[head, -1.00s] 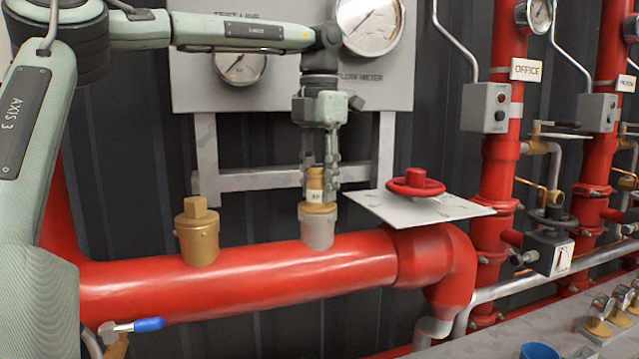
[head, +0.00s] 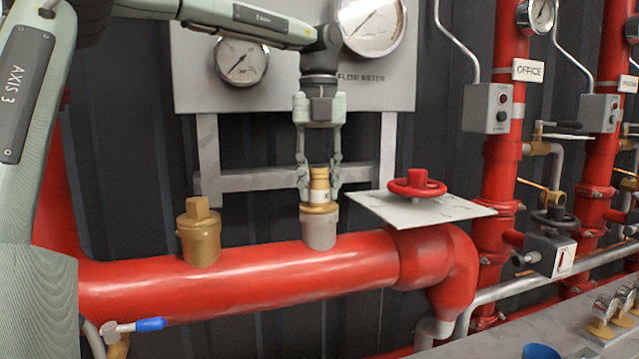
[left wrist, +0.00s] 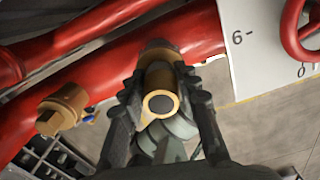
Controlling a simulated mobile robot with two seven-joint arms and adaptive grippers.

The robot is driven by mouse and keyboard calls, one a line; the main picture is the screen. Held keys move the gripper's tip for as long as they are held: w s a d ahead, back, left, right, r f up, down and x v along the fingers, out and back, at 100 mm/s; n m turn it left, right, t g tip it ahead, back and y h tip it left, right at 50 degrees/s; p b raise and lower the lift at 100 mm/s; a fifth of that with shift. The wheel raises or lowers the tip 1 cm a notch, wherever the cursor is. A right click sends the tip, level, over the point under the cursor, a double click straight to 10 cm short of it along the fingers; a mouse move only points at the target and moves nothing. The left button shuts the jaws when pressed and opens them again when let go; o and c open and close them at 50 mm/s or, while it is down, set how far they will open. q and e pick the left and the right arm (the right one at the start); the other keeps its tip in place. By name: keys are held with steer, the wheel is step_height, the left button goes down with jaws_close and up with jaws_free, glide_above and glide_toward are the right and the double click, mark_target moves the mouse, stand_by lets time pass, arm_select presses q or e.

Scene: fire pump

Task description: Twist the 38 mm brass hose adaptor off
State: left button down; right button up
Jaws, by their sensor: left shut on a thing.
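The brass hose adaptor (head: 319,187) stands upright on a grey stub (head: 318,229) that rises from the thick red pipe. A pale label shows on its side. My left gripper (head: 319,184) points straight down from above, with one finger on each side of the adaptor, shut on it. In the left wrist view the adaptor (left wrist: 160,103) shows end-on as a brass ring with a dark bore, between the two dark fingers (left wrist: 163,112). My right gripper is in neither view.
A brass capped fitting (head: 198,231) stands to the left on the red pipe (head: 240,283). A red handwheel (head: 416,185) over a pale plate (head: 425,207) is close on the right. The gauge panel (head: 295,85) is behind my wrist.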

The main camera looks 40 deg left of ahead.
arm_select(q)
steer(key=shift+n, duration=0.9)
steer(key=shift+r, duration=3)
